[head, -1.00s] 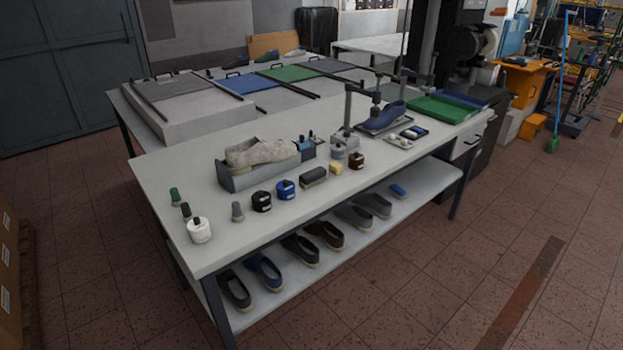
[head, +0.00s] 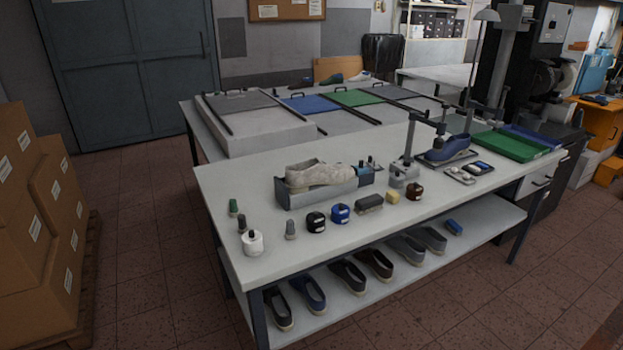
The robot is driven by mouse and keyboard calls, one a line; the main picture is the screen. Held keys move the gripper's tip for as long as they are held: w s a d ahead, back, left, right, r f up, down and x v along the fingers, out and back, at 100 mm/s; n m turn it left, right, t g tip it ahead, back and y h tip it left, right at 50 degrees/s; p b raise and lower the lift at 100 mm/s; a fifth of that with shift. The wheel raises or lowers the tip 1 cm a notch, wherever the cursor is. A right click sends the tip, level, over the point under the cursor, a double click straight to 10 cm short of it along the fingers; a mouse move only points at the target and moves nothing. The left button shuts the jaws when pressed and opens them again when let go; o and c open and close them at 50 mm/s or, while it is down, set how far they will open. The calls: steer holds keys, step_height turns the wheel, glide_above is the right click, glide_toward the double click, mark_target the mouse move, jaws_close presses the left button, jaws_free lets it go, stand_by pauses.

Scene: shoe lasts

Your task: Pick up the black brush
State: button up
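The brush (head: 369,203), with a dark back and a lighter underside, lies near the front edge of the white workbench (head: 310,240). It is between a blue jar (head: 340,213) on its left and a small yellow block (head: 392,197) on its right. Nothing is touching it from above. My gripper is not in view.
A black jar (head: 316,222), a white jar (head: 252,242) and a brown jar (head: 414,191) stand along the bench's front. Behind the brush, a grey tray (head: 310,196) holds a pale shoe (head: 320,174). Stacked boxes (head: 30,230) are at left; floor between is clear.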

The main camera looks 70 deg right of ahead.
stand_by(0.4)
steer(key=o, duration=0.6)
